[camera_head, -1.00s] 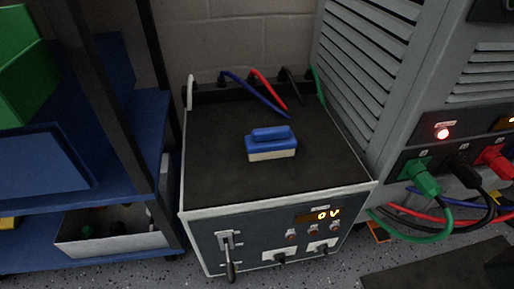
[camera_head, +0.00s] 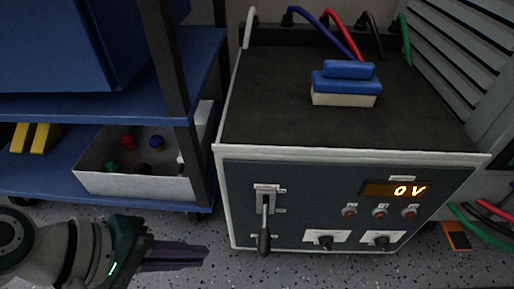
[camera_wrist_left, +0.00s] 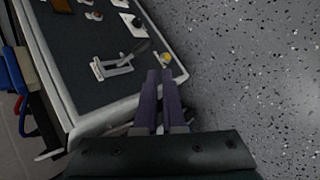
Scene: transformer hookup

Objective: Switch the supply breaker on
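The breaker lever (camera_head: 265,225) is on the left of the dark front panel (camera_head: 330,185) of the supply box. Its dark handle points down from a pale bracket. The panel display (camera_head: 395,189) reads 0 V. In the left wrist view the lever (camera_wrist_left: 137,50) shows ahead of the fingertips, clear of them. My left gripper (camera_head: 205,254) is at the lower left, left of the box and apart from the lever. Its two purple fingers (camera_wrist_left: 160,75) are nearly together with nothing between them, so it looks shut and empty. My right gripper is not in view.
A blue and cream block (camera_head: 346,84) lies on the box top (camera_head: 270,110). Cables run behind it. Left of the box stands a blue shelf (camera_head: 75,189) with a white bin (camera_head: 135,185). The speckled floor before the box is clear.

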